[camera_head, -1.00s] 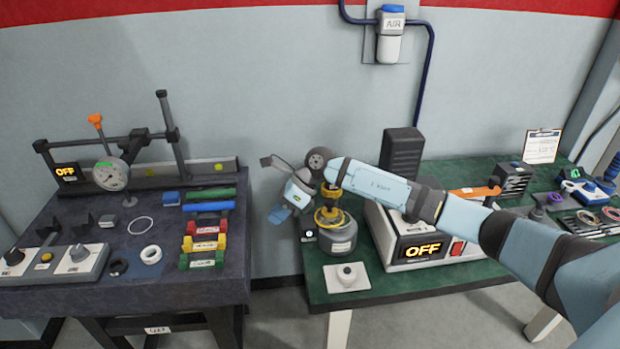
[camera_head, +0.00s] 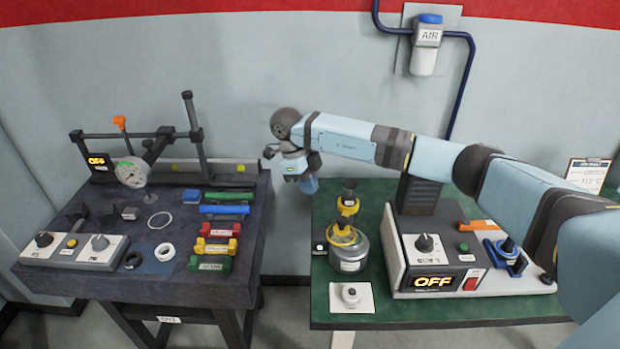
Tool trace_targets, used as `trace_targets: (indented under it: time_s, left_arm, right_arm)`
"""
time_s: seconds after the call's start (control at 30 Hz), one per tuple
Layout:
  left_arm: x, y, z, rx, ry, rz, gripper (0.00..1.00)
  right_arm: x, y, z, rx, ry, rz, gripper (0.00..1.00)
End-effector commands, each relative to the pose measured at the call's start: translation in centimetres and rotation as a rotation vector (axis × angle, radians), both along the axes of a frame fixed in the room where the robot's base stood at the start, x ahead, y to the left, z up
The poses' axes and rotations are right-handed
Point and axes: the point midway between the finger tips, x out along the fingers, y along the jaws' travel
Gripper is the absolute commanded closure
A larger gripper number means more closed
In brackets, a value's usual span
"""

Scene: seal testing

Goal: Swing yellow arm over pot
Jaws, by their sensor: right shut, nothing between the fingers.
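The pot (camera_head: 349,258), a round grey metal vessel with a white label, stands near the left edge of the green bench. A yellow arm piece (camera_head: 347,206) with a dark knob on top stands upright above the back of the pot's top, and a yellow ring lies around the lid. I cannot tell exactly how the piece meets the lid. My right gripper (camera_head: 309,186) hangs above and to the left of the pot, apart from the yellow piece. It is shut and empty, with blue fingertips pointing down. My left gripper is not in view.
A control box (camera_head: 400,262) reading OFF stands right of the pot. A white plate with a knob (camera_head: 351,297) lies in front of it. My right arm spans above the green bench (camera_head: 455,312). A dark table (camera_head: 180,285) with coloured blocks stands at left, across a gap.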

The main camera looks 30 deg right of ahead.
Motion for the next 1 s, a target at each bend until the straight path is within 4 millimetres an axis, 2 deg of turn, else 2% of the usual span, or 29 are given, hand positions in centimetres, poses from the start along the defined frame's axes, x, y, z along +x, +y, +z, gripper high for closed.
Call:
trace_targets:
  time_s: [0.27, 0.53, 1.0]
  left_arm:
    - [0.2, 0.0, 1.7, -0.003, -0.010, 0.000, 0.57]
    - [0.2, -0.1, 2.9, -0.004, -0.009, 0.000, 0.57]
    - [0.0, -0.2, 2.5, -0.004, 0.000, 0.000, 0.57]
  right_arm:
    - [-1.7, -1.1, -5.7, 0.001, 0.003, -0.001, 1.00]
    - [-4.4, -3.1, -6.1, 0.002, 0.000, 0.000, 1.00]
    - [-4.9, -3.5, -6.3, 0.003, 0.000, 0.000, 1.00]
